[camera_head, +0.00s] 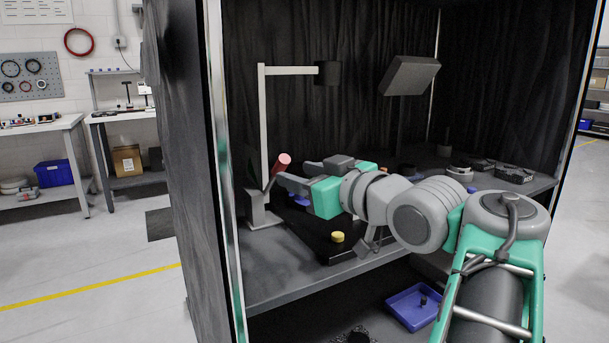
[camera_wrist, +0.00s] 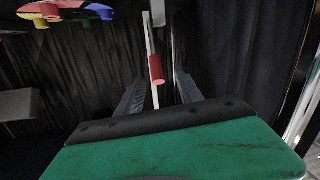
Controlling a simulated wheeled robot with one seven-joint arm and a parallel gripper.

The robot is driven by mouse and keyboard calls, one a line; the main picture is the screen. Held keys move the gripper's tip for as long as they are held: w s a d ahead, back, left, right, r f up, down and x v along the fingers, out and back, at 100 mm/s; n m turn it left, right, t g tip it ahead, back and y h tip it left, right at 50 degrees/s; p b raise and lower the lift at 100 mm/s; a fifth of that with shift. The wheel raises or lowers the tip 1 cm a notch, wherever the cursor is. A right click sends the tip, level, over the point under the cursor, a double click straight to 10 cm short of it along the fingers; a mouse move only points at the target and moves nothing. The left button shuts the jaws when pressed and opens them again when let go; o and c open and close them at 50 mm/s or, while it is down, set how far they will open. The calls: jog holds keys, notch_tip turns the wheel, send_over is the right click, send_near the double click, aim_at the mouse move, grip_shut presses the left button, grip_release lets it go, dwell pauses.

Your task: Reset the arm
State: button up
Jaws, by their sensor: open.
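My arm reaches into the dark fixture from the right, and my gripper (camera_head: 297,175) lies low over the shelf, pointing left. Its two fingers are apart. In the wrist view my gripper (camera_wrist: 160,88) also shows its fingers spread. A red cylinder (camera_head: 282,164) sits tilted just beyond the fingertips, near the pale post. In the wrist view the red cylinder (camera_wrist: 156,69) appears in the gap between the fingers, with clear space on both sides. I cannot tell what holds the cylinder up.
A pale upright post (camera_head: 263,120) with a side arm stands left of my gripper. A yellow knob (camera_head: 337,237) sits on a black plate below my arm. A dark tilted panel (camera_head: 409,75) stands behind. A blue bin (camera_head: 413,306) lies below the shelf (camera_head: 262,283).

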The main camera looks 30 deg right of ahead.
jog(key=shift+d, duration=0.3)
